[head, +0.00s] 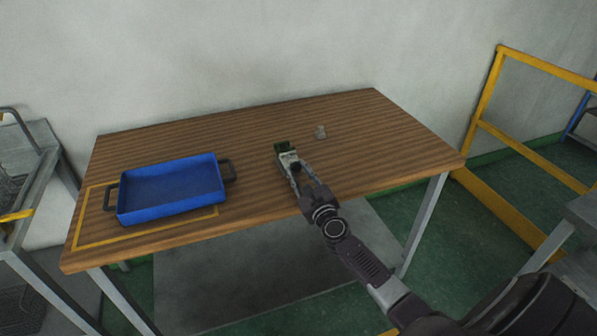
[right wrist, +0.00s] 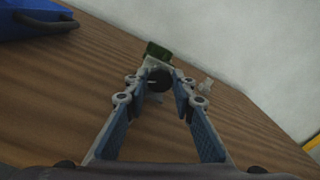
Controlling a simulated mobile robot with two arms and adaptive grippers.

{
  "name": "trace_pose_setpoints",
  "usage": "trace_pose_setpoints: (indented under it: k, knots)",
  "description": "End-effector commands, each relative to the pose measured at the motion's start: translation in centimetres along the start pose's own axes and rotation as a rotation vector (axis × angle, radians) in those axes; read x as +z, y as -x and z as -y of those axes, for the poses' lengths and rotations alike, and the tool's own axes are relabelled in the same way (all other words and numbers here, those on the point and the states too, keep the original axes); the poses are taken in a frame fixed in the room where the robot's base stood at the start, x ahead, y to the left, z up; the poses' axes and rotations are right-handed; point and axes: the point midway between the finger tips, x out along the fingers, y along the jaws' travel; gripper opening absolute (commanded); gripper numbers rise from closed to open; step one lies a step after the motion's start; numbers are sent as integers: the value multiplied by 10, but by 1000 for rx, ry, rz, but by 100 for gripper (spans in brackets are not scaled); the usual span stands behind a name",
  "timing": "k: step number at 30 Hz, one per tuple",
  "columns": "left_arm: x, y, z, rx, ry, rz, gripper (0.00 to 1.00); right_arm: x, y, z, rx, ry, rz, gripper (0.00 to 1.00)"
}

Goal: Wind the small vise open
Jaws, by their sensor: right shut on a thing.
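The small vise (head: 286,149) stands near the middle of the wooden table, with a dark green part at its far end and a pale grey body. It also shows in the right wrist view (right wrist: 157,50). My right gripper (head: 296,170) reaches it from the front. In the right wrist view its fingers (right wrist: 159,84) are shut on the vise's dark round knob (right wrist: 158,78), at the near end of the vise. The fingers partly hide the knob and the near side of the body. How far apart the jaws stand cannot be told. My left gripper is not in view.
A blue tray (head: 170,210) with black handles lies at the table's left, inside a yellow outline. A small pale object (head: 320,132) stands right of the vise. The table's right side (head: 400,155) is clear. A yellow railing (head: 530,145) stands beyond on the right.

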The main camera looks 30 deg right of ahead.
Motion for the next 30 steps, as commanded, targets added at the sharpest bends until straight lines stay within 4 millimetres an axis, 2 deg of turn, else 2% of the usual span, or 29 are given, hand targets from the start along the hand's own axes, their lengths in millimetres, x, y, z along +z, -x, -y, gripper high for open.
trace_pose_setpoints:
  k: [8, 30]
  knots:
    - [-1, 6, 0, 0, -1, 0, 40, 0, 0, -1, 2, 197, -1, 0]
    - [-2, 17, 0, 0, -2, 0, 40, -1, 0, -3, 2, 901, -1, 0]
